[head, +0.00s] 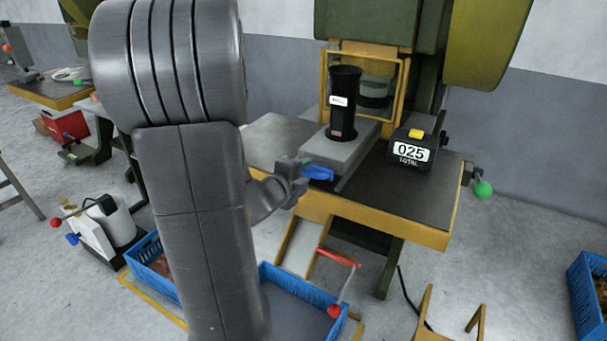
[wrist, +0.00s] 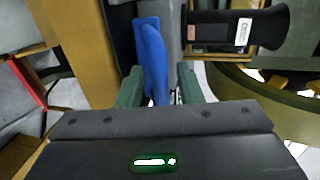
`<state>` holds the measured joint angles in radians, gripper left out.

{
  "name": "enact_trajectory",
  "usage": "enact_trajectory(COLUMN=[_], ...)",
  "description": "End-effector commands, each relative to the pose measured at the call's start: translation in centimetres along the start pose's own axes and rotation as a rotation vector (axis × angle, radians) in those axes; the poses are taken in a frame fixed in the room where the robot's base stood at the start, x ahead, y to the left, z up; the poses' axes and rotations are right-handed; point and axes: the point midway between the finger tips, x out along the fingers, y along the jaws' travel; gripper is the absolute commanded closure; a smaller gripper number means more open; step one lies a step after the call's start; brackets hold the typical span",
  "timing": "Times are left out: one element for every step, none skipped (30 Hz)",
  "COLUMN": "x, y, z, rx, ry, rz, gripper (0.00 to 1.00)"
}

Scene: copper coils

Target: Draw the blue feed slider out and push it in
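The blue feed slider (head: 318,173) sticks out from the front left of the grey feed block (head: 350,153) on the press table. In the wrist view the blue slider (wrist: 153,55) runs lengthwise between my green fingers. My gripper (head: 300,170) is at the slider's outer end, with one finger on each side. In the wrist view my gripper (wrist: 160,80) looks open: the left finger is against or very near the slider, and a narrow gap shows at the right finger. The slider's inner end is hidden in the block.
A black cylinder (head: 344,100) stands on the feed block. A black counter box (head: 410,148) reading 025 sits on the table (head: 420,195). A chute (head: 300,245) and red-handled lever (head: 338,257) are below. Blue crates (head: 305,290) stand on the floor.

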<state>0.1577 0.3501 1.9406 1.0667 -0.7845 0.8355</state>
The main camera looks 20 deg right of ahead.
Motion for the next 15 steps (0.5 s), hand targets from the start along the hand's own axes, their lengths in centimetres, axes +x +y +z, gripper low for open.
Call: enact_trajectory(x=[0.17, 0.21, 0.24, 0.25, 0.24, 0.24, 0.23, 0.23, 0.22, 0.22, 0.21, 0.21, 0.21, 0.21, 0.2], y=[0.02, 0.01, -0.01, -0.01, -0.02, -0.02, -0.02, -0.02, -0.02, -0.02, -0.02, -0.02, -0.02, -0.02, -0.02], z=[-0.03, -0.02, -0.02, -0.01, -0.01, 0.0, 0.0, 0.0, 0.0, 0.0, 0.0, 0.0, 0.0, 0.0, 0.01], rx=[0.0, 0.0, 0.0, 0.0, 0.001, 0.001, 0.001, 0.001, 0.001, 0.001, 0.001, 0.001, 0.001, 0.001, 0.001], ry=[0.001, 0.0, 0.0, 0.0, 0.0, 0.0, 0.0, 0.0, 0.0, 0.0, 0.0, 0.0, 0.0, 0.0, 0.0], rz=[0.0, 0.0, 0.0, 0.0, 0.0, 0.0, 0.0, 0.0, 0.0, 0.0, 0.0, 0.0, 0.0, 0.0, 0.0], gripper=[0.67, 0.67, 0.67, 0.67, 0.67, 0.67, 0.67, 0.67, 0.69, 0.75, 0.81, 0.89, 0.94, 1.0, 1.0])
